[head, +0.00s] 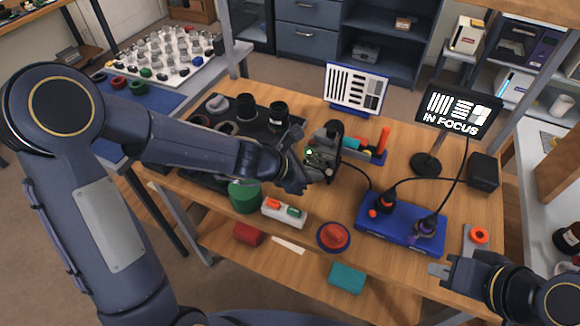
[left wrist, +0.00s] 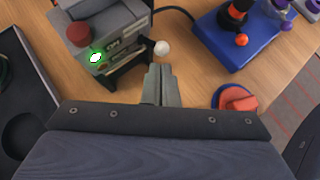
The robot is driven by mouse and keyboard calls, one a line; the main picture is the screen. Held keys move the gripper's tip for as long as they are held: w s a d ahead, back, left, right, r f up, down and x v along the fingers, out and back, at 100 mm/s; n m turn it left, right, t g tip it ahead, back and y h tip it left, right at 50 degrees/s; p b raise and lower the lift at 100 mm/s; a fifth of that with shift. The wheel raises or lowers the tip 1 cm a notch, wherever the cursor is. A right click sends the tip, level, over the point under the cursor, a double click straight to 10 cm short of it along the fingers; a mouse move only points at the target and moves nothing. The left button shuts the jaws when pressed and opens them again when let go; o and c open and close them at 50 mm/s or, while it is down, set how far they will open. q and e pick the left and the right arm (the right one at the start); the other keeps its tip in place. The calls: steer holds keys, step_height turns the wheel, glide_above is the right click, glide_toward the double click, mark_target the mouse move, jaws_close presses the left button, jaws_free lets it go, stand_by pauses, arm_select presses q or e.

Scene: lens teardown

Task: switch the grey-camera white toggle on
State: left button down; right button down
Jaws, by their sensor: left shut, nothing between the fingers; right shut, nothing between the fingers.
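My right gripper (head: 438,270) is shut and empty near the table's front right.
A blue box (head: 400,228) with two joysticks lies right of the camera. A red button on a blue base (head: 333,237) is at the front edge. A monitor (head: 458,110) reads "IN FOCUS". A dark tray with lens parts (head: 200,172) lies left.

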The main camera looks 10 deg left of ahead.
arm_select(q)
steer(key=shift+w+a+r, duration=0.1)
steer(key=shift+w, duration=0.05)
arm_select(e)
steer(key=shift+r, duration=0.2)
arm_select(q)
steer(key=shift+w+a+p, duration=0.25)
steer(key=shift+w+p, duration=0.3)
steer(key=shift+w, duration=0.05)
arm_select(e)
steer(key=shift+r, duration=0.3)
